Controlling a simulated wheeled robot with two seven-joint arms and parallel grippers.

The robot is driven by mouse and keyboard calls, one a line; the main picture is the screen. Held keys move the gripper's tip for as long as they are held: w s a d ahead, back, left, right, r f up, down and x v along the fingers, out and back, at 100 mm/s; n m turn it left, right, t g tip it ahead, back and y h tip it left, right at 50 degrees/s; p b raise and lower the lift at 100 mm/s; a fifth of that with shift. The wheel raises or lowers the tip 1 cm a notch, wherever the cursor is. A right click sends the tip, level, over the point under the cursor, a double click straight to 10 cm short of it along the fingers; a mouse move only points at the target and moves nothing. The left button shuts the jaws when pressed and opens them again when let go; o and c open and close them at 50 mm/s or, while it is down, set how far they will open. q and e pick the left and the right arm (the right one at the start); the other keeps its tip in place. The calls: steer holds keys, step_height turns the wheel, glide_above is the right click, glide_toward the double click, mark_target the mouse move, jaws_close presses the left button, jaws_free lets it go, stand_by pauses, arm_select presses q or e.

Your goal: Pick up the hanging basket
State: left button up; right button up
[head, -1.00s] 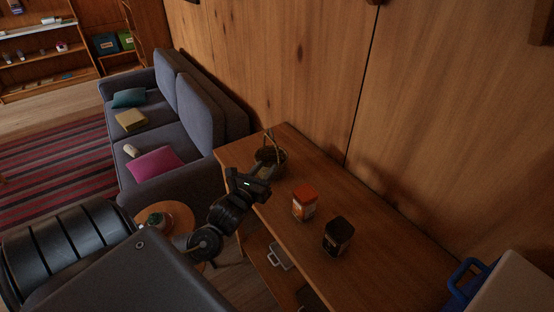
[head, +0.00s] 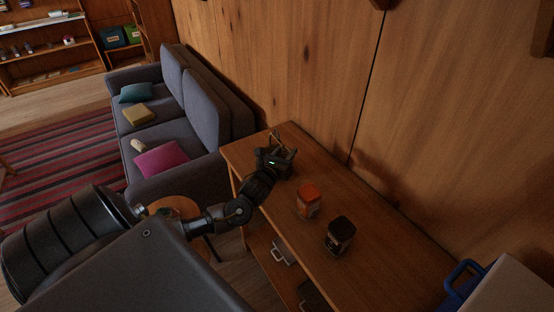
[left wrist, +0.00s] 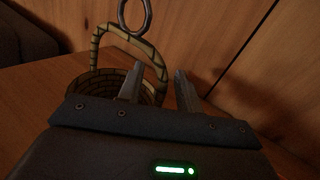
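The hanging basket (left wrist: 88,86) is a woven basket with an arched handle and a metal ring on top. It stands on the wooden table (head: 335,185) near its far left end. In the head view my left gripper hides most of it, and only its handle (head: 275,138) shows clearly. My left gripper (head: 276,153) is at the basket; in the left wrist view its two fingers (left wrist: 155,85) are apart. One side of the handle comes down between or just behind the fingertips; I cannot tell if they touch it. My right gripper is not in view.
An orange-lidded jar (head: 307,200) and a dark jar (head: 340,235) stand on the table to the right of the basket. A blue-handled object (head: 463,275) is at the lower right. The wooden wall (head: 330,80) is close behind, and a grey sofa (head: 190,120) stands left.

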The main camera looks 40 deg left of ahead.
arm_select(q)
steer(key=shift+w, duration=0.2)
jaws_close()
steer(key=shift+r, duration=0.15)
stand_by(0.3)
